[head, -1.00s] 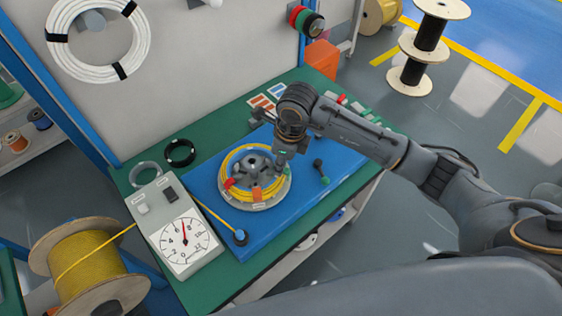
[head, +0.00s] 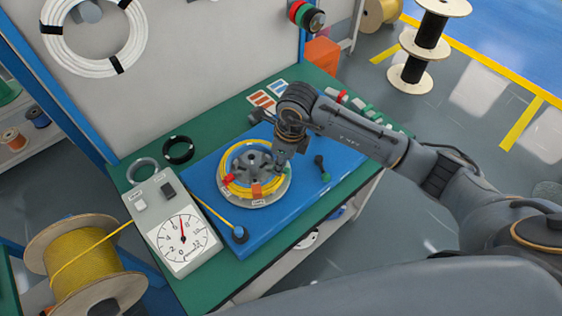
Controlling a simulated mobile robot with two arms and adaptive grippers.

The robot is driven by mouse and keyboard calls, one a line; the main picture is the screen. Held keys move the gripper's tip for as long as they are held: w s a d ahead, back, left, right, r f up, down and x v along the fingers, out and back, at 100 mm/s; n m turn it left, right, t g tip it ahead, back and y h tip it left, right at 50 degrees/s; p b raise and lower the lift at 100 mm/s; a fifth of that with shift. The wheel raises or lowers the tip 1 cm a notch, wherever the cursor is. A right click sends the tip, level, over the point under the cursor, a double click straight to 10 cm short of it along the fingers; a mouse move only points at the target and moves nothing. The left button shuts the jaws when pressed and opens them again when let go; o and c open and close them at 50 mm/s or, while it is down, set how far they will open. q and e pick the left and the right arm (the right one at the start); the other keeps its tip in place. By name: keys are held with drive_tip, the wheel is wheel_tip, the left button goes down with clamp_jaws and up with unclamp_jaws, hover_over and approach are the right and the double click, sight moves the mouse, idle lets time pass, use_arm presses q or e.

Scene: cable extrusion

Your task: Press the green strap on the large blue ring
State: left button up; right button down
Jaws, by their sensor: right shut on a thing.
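A coil of yellow cable (head: 233,186) lies round a dark grey spoked hub (head: 251,163) on a pale round base (head: 277,197). I see no large blue ring; the coil is yellow and sits on a blue board (head: 215,211). A red strap (head: 228,178) and an orange strap (head: 256,190) cross the coil. My right gripper (head: 279,168) points down at the coil's right side, its tips at the coil's edge. It is shut on a small piece, apparently the green strap, mostly hidden by the fingers. My left gripper is out of view.
A yellow cable spool (head: 85,262) stands lower left.

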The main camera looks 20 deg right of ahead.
drive_tip(key=shift+f+b, duration=0.45)
drive_tip(key=shift+s+f, duration=0.15)
idle(1.3)
drive_tip(key=c, duration=1.2)
unclamp_jaws()
drive_tip(key=shift+r+p, duration=2.1)
drive_tip(key=shift+r, duration=2.05)
